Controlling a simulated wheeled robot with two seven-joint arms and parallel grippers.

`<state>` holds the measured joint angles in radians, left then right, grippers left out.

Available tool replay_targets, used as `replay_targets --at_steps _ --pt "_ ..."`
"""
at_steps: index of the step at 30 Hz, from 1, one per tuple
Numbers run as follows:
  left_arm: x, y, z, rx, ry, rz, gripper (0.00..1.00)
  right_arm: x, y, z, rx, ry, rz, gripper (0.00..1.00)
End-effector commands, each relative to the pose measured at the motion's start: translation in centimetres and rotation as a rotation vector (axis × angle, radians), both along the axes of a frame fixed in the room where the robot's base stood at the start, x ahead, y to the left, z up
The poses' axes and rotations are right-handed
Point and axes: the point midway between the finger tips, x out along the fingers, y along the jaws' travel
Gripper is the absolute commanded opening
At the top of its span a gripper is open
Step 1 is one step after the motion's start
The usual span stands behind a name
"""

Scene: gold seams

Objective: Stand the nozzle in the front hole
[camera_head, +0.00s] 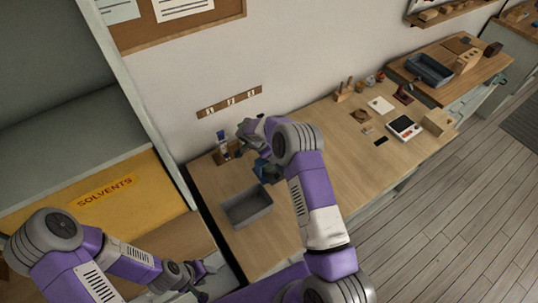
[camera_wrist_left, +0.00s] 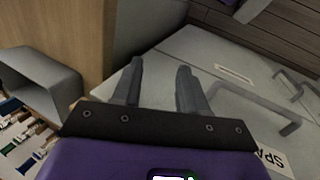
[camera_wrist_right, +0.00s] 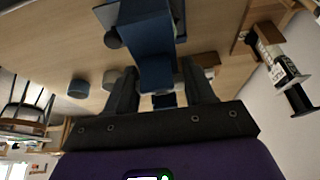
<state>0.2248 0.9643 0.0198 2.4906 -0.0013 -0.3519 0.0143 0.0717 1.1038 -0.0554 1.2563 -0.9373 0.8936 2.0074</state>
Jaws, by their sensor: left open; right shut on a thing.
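My right gripper (camera_wrist_right: 160,74) is shut on a small, mostly hidden piece, apparently the nozzle (camera_wrist_right: 165,99), showing dark blue with pale edges in the right wrist view. A larger blue block-shaped thing (camera_wrist_right: 148,35) lies right beyond the fingertips; I cannot tell whether it touches the held piece. In the head view this blue thing (camera_head: 266,170) stands on the table, partly behind my right arm. A wooden holder (camera_head: 228,154) with a labelled bottle (camera_wrist_right: 284,66) is beside it. No front hole is clearly visible. My left gripper (camera_wrist_left: 160,70) is open and empty, low left of the table.
A grey open tray (camera_head: 247,207) lies on the near left of the table. A yellow solvents cabinet (camera_head: 120,205) stands to the left. Small items and a white device (camera_head: 403,127) lie farther right. The table's middle is largely clear.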

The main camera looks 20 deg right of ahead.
Motion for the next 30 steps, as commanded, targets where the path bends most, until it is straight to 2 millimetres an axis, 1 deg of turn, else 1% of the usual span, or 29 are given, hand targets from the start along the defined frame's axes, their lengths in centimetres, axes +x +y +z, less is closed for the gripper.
replay_targets --at_steps 4,8,9,13,23,26,30 --pt "0.0 0.0 -0.6 0.000 0.000 0.000 0.43 0.0 0.0 -0.4 0.001 0.000 0.000 0.21" --pt "0.0 0.0 -0.5 0.000 0.000 0.000 0.43 0.0 0.0 -0.3 0.001 0.000 0.000 0.21" --pt "0.0 0.0 -0.5 0.000 0.000 0.000 0.43 0.0 0.0 -0.3 0.001 0.000 0.000 0.60" --pt "0.0 0.0 -0.5 0.000 0.000 0.000 0.43 0.0 0.0 -0.3 0.001 0.000 0.000 0.79" --pt "0.0 0.0 -0.4 0.000 0.000 0.000 0.43 0.0 0.0 -0.2 0.001 0.000 0.000 0.79" --pt "0.0 0.0 0.3 0.000 0.000 0.000 0.43 0.0 0.0 0.2 0.000 0.000 0.000 0.79" --pt "0.0 0.0 1.9 0.000 0.000 0.000 0.43 0.0 0.0 1.3 0.001 0.000 -0.001 0.79"
